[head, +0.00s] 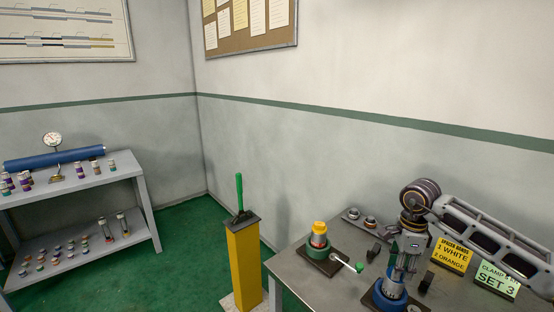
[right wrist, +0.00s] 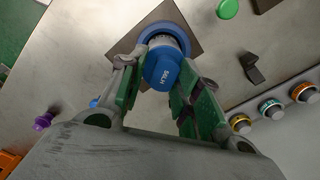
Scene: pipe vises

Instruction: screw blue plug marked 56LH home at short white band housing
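The blue plug marked 56LH (right wrist: 165,74) stands at the mouth of a housing with a pale band (right wrist: 180,42), held in a blue vise (right wrist: 147,37) on a dark plate. My right gripper (right wrist: 161,72) is around the plug, with a green-padded finger against each side of it. In the head view, my right gripper (head: 398,272) points down over the blue vise (head: 381,297) and hides most of the plug. How deep the plug sits in the housing cannot be told. My left gripper is not in view.
A green vise (head: 318,252) with a yellow-topped housing (head: 319,229) and green-knobbed handle stands left on the bench. A yellow band sign (head: 451,255) and a green sign (head: 497,280) stand right. A yellow post (head: 243,262) and a shelf of plugs (head: 75,180) are farther left.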

